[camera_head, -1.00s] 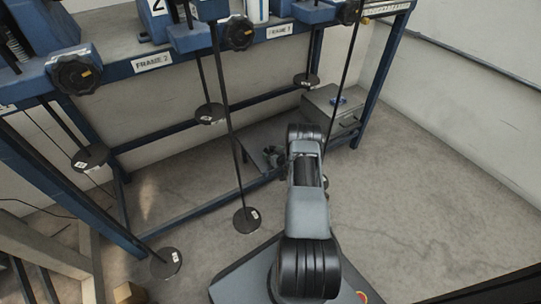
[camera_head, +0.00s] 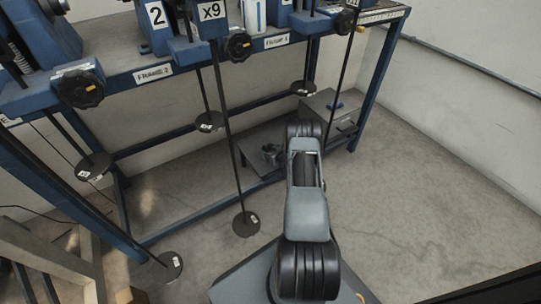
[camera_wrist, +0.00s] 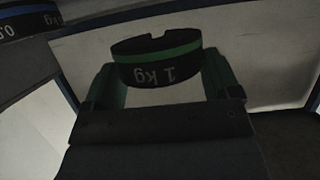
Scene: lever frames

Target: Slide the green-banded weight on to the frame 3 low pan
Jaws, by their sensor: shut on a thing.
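The green-banded weight (camera_wrist: 158,60) is a dark, slotted disc marked 1 kg, upside down in the wrist view. My gripper (camera_wrist: 165,82) is shut on it, with one finger at each side. A frame plate (camera_head: 277,41) at the upper right is too small to read surely. Near it a dark rod runs down behind my arm, so its lower end is hidden. A round pan (camera_head: 304,88) hangs higher, left of that rod.
A blue-banded weight (camera_wrist: 28,22) shows at the wrist view's upper left. Other hanging pans (camera_head: 246,224) (camera_head: 209,122) (camera_head: 93,167) (camera_head: 170,266) are on the left. A grey box (camera_head: 333,108) stands behind my arm.

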